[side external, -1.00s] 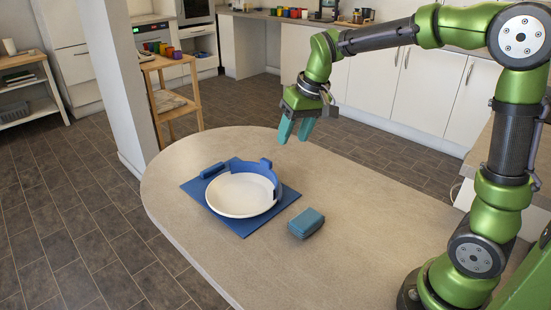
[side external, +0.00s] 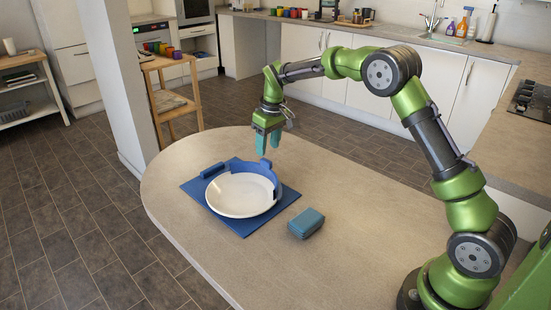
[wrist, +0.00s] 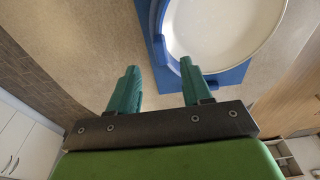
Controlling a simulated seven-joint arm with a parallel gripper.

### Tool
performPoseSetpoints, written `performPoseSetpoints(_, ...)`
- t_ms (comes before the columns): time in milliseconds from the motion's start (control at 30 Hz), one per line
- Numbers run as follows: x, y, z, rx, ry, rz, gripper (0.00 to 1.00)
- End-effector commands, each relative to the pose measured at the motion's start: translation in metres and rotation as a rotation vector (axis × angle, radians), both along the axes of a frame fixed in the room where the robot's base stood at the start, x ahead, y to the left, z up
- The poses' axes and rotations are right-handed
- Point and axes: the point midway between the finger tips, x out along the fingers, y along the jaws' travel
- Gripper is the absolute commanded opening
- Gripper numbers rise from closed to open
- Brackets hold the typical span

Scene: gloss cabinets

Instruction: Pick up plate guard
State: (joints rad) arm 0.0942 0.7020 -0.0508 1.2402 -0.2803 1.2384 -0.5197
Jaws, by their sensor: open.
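The blue plate guard (side external: 262,172) is a curved upright wall along the far right rim of a white plate (side external: 238,197). The plate lies on a flat blue mat (side external: 243,229) on the table. In the wrist view, part of the guard (wrist: 158,22) shows at the plate's (wrist: 215,25) left edge. My gripper (side external: 268,145) has teal fingers pointing down, just above and behind the guard in the side view. In the wrist view my gripper (wrist: 159,68) is open with nothing between its fingers; the right fingertip overlaps the blue edge, and contact cannot be told.
A small blue-teal block (side external: 306,223) lies right of the mat. A separate-looking blue piece (side external: 212,170) is at the mat's far left. The rounded table (side external: 375,210) is clear to the right. A white pillar (side external: 115,80) stands beyond its left edge.

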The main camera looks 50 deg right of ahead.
Motion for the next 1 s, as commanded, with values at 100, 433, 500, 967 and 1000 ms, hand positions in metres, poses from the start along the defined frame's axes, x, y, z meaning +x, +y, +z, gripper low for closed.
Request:
performPoseSetpoints(100, 0.002, 0.000, -0.020, 0.002, 0.003, -0.001, 0.49)
performPoseSetpoints(433, 0.006, 0.001, -0.049, 0.002, 0.002, 0.000, 0.49)
performPoseSetpoints(500, 0.007, 0.002, -0.061, 0.002, 0.002, -0.001, 0.49)
performPoseSetpoints(967, 0.011, 0.002, -0.082, 0.001, -0.002, -0.001, 0.46)
performPoseSetpoints(1000, 0.011, 0.002, -0.082, 0.001, -0.002, -0.001, 0.40)
